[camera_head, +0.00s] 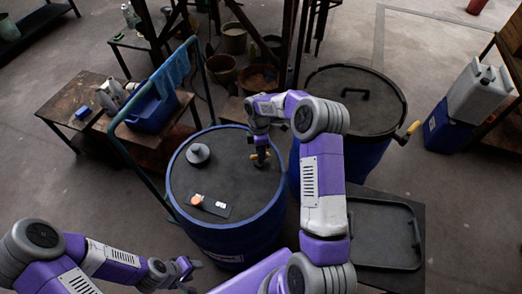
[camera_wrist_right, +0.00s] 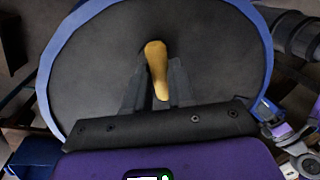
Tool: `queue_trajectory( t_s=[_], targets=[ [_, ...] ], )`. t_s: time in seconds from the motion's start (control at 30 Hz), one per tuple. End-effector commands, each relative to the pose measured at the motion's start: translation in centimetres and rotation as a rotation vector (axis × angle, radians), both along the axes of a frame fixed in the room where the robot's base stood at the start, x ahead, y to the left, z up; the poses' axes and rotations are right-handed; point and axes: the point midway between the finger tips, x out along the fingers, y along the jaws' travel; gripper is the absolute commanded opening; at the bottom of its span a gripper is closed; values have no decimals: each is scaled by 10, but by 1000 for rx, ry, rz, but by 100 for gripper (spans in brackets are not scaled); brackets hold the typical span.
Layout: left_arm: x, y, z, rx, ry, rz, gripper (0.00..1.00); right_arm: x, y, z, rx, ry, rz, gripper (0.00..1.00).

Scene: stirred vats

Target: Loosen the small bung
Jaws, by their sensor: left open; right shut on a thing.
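My right gripper (camera_head: 261,160) reaches down onto the dark lid of the blue drum (camera_head: 225,234), near the lid's right side. In the right wrist view my right gripper (camera_wrist_right: 158,92) is shut on a long yellow bar (camera_wrist_right: 157,66) above the lid. A small yellow part of the bar shows beside the fingers in the head view. I cannot make out the small bung; the fingers and bar may cover it. My left gripper (camera_head: 188,266) is open and empty, low in front of the drum's left side.
A grey cone-shaped piece (camera_head: 198,153) and a dark plate (camera_head: 214,208) with an orange round piece (camera_head: 197,200) and a white piece sit on the lid. A second lidded vat (camera_head: 356,98) stands behind right.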

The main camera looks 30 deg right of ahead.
Motion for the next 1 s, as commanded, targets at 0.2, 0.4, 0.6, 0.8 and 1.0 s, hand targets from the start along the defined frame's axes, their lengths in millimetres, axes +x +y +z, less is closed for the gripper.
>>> queue_trajectory(
  t_s=[0.2, 0.4, 0.6, 0.8, 1.0],
  targets=[
    [0, 0, 8, 0, 0, 0, 47, 2, 1, 2, 0, -1, 209, 0],
    [0, 0, 13, 0, 0, 0, 47, 2, 3, 2, 0, -3, 401, 0],
    [0, 0, 19, 0, 0, 0, 47, 3, 4, 2, 1, -1, 588, 0],
    [0, 0, 24, 0, 0, 0, 47, 3, 4, 2, 0, -2, 760, 0],
    [0, 0, 29, 0, 0, 0, 47, 3, 5, 1, 0, -1, 894, 0]
  ],
)
